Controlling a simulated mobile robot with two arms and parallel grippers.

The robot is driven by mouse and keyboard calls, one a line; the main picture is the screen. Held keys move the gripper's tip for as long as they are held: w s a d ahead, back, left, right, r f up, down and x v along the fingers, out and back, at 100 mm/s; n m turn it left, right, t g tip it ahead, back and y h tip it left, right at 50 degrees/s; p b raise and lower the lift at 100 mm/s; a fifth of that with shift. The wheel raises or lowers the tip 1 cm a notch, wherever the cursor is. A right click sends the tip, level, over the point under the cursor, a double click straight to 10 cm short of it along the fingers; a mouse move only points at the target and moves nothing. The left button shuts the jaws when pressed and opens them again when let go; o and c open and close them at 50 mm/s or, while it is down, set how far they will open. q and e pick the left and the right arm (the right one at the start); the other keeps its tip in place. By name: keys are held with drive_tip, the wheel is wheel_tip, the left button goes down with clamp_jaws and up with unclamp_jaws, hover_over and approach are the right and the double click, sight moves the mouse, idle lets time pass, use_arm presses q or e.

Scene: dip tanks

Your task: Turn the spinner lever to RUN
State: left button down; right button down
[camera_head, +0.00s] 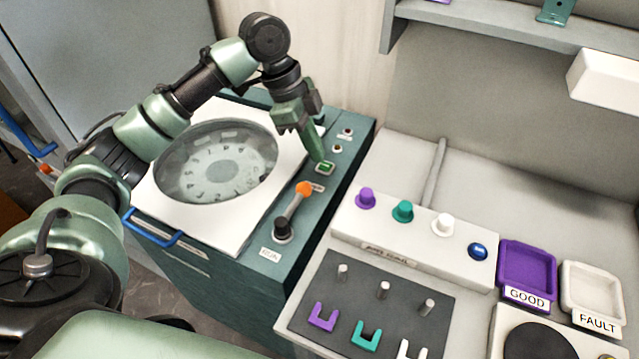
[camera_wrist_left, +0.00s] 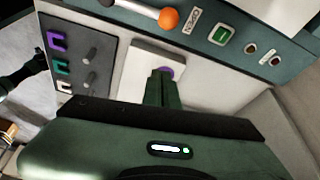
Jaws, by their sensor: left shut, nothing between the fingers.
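The spinner lever has an orange knob (camera_head: 304,188) on a grey rod, with a dark pivot (camera_head: 282,230), on the teal spinner cabinet's top panel. The knob end lies near the far label (camera_head: 318,187), and the RUN label (camera_head: 270,253) is beside the pivot at the near end. The orange knob (camera_wrist_left: 169,18) also shows in the left wrist view, apart from my fingers. My left gripper (camera_head: 318,158) is shut and empty, pointing down above the panel near a lit green button (camera_head: 325,168).
The spinner's round window (camera_head: 215,160) is left of the lever. To the right, a bench holds a white box with coloured knobs (camera_head: 403,210), a dark peg board (camera_head: 345,290), a purple GOOD tray (camera_head: 527,268) and a white FAULT tray (camera_head: 594,290). A shelf (camera_head: 500,28) overhangs behind.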

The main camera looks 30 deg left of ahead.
sight(294, 208)
use_arm(q)
drive_tip(key=f+p, duration=0.1)
drive_tip(key=f, duration=0.2)
drive_tip(key=f+p, duration=0.1)
drive_tip(key=f, duration=0.3)
drive_tip(key=f+p, duration=0.1)
drive_tip(key=f, duration=0.2)
drive_tip(key=shift+w+d+f, duration=0.15)
drive_tip(key=shift+w+d, duration=0.1)
drive_tip(key=shift+d, duration=0.1)
drive_tip(key=shift+s+a+f, duration=0.15)
drive_tip(key=shift+s+a, duration=0.15)
drive_tip(key=shift+a, duration=0.3)
drive_tip(key=shift+w, duration=0.1)
